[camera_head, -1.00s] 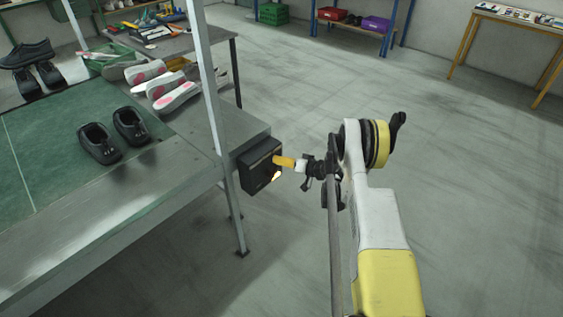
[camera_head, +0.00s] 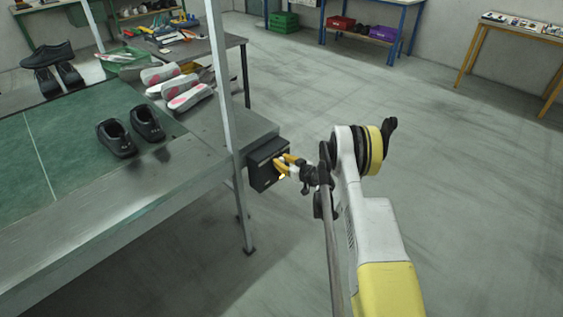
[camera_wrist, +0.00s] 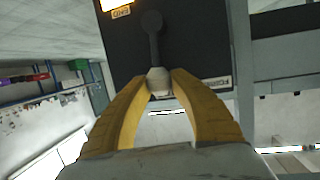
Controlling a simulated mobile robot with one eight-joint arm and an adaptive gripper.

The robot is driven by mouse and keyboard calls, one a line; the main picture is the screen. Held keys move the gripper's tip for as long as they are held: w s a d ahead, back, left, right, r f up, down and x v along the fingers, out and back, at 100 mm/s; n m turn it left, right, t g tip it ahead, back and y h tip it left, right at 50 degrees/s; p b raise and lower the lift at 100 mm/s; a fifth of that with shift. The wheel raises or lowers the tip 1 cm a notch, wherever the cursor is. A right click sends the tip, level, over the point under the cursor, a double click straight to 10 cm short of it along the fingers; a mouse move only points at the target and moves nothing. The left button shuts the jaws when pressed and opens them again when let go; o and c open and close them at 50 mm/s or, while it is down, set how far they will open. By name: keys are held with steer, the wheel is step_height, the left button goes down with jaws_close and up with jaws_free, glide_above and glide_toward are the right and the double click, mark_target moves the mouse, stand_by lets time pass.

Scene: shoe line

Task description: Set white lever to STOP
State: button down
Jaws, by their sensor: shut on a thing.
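The black control box (camera_head: 264,168) is fixed at the corner of the steel line table in the head view. In the wrist view, the box face (camera_wrist: 190,35) fills the upper middle. The white lever (camera_wrist: 159,80) has a pale knob on a dark stem that points up the picture. My gripper (camera_wrist: 160,90) has its two yellow fingers shut on the knob, one on each side. It also shows at the box in the head view (camera_head: 281,162). A lit amber panel and a partly cut lettered label lie near the stem; I cannot read the lettering surely.
The green-topped line table (camera_head: 70,140) carries black shoes (camera_head: 145,124) and its metal post (camera_head: 220,70) stands close to the box. White-and-pink shoe parts (camera_head: 185,90) lie behind. The floor to the right is clear.

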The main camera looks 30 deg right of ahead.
steer(key=shift+s+a, duration=0.1)
steer(key=shift+a, duration=0.15)
steer(key=shift+n, duration=0.3)
steer(key=c, duration=1.1)
jaws_free()
steer(key=shift+c, duration=0.2)
step_height(320, 180, up, 10)
